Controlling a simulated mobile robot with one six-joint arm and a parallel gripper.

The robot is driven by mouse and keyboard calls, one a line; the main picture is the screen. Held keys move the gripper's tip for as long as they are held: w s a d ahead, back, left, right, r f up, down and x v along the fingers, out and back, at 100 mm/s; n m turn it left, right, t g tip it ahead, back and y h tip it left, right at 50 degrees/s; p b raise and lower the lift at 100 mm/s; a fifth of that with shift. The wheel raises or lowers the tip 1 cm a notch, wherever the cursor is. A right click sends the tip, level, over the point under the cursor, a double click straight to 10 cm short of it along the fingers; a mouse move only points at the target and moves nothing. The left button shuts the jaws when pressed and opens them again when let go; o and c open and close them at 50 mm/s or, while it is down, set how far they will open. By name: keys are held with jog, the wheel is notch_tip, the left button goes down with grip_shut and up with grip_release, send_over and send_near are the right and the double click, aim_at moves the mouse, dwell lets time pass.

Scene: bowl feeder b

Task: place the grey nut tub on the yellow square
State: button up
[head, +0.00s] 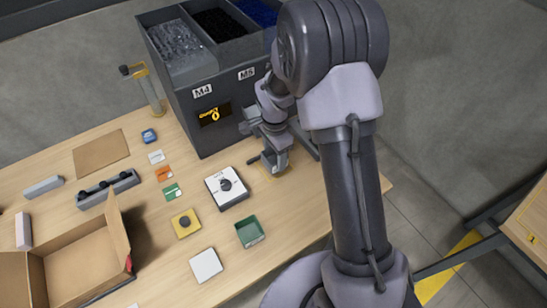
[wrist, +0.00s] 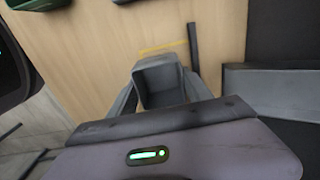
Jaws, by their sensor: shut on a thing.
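My gripper (head: 272,160) is low over the table, in front of the dark bin unit. In the wrist view, my gripper (wrist: 162,100) is shut on the grey nut tub (wrist: 158,66), an open box held between the two fingers. It looks empty from here. In the head view, the tub is hard to tell from the grey fingers. The yellow square (head: 261,173) shows only in part, under and beside the gripper; its yellow line also shows just beyond the tub in the wrist view (wrist: 162,47). I cannot tell whether the tub touches the table.
The bin unit (head: 206,118), labelled M4 and M5, stands close behind the gripper. A white box with a dark knob (head: 227,188) is just left. A green tub (head: 250,231) and a yellow button box (head: 186,223) are nearer. An open carton (head: 80,262) is at front left.

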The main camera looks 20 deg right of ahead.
jog(key=shift+w+d+f, duration=0.1)
jog(key=shift+w+f, duration=0.05)
jog(key=shift+w, duration=0.35)
jog(key=shift+w+d+f, duration=0.1)
jog(key=shift+w, duration=0.35)
jog(key=shift+f+b, duration=0.95)
jog(key=shift+f, duration=0.8)
jog(key=o, duration=1.1)
jog(key=shift+r, duration=0.1)
notch_tip(320, 180, up, 14)
jog(key=p, duration=0.4)
notch_tip(320, 180, up, 11)
jog(key=n+t, duration=0.2)
jog(key=n, duration=0.1)
send_over(274, 157)
jog(key=s+a, duration=0.1)
jog(key=s, duration=0.5)
jog(key=s+a+r+n+t+y, duration=0.1)
jog(key=s+r+n+t, duration=0.1)
jog(key=s, duration=0.7)
jog(key=s+a+r+n+t+y, duration=0.1)
jog(key=s+r+n, duration=0.4)
jog(key=s, duration=0.5)
jog(key=shift+s+a+r+t, duration=0.15)
jog(key=shift+a+r+t, duration=0.3)
jog(key=shift+r, duration=0.25)
